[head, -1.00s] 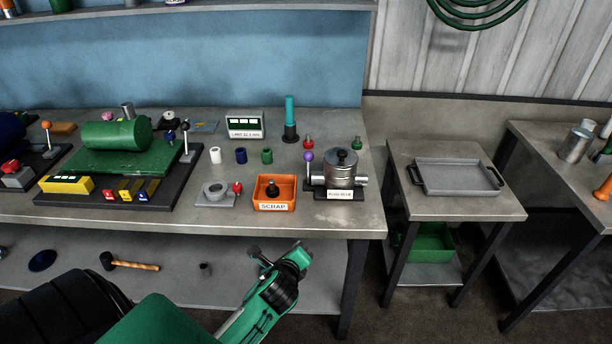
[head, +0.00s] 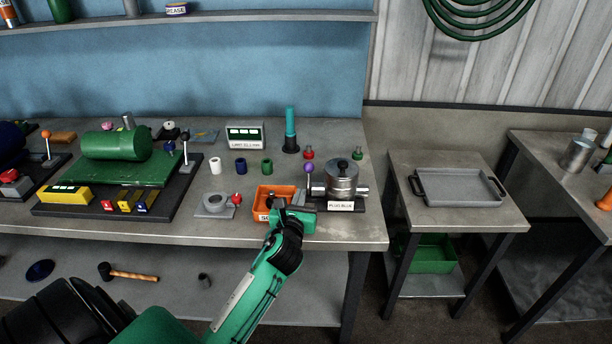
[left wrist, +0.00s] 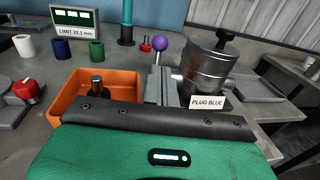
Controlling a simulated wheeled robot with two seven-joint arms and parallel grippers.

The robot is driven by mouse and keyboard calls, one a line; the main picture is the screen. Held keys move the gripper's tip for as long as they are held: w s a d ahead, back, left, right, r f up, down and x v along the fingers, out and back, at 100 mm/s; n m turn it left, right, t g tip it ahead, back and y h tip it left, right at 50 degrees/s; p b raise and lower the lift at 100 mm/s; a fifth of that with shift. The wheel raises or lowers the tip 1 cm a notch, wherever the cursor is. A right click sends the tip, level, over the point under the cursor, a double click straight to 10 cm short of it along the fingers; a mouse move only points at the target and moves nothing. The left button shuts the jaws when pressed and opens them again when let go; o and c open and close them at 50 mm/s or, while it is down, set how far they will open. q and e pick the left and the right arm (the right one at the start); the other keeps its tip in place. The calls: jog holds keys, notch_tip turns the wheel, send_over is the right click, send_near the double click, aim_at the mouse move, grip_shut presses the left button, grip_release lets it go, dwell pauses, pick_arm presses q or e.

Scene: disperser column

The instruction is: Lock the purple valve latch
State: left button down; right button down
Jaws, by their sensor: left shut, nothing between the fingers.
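The purple ball knob (head: 308,168) of the valve latch stands up just left of the steel valve body (head: 341,184), which carries a "PLUG BLUE" label. In the left wrist view the purple knob (left wrist: 160,43) sits on a short stem above my fingers, left of the steel cylinder (left wrist: 205,75). My left gripper (head: 299,197) is shut and empty, in front of the latch and below the knob. Its grey fingers (left wrist: 164,84) point toward the latch; I cannot tell whether they touch it. The gripper hides the lever's lower part. My right gripper is not in view.
The orange scrap bin (head: 265,197) is close beside my left gripper and partly covered by it. A red knob (head: 308,154) and a teal post (head: 290,130) stand behind the latch. The bench ends right of the valve; a tray (head: 459,187) lies on a lower table beyond.

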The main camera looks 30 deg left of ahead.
aim_at(308, 171)
pick_arm(q)
jog(key=p+x, duration=0.1)
jog(key=x, duration=0.6)
jog(key=shift+w+a, duration=0.1)
jog(key=shift+w, duration=0.2)
jog(key=shift+w+a, duration=0.3)
jog(key=shift+w, duration=0.35)
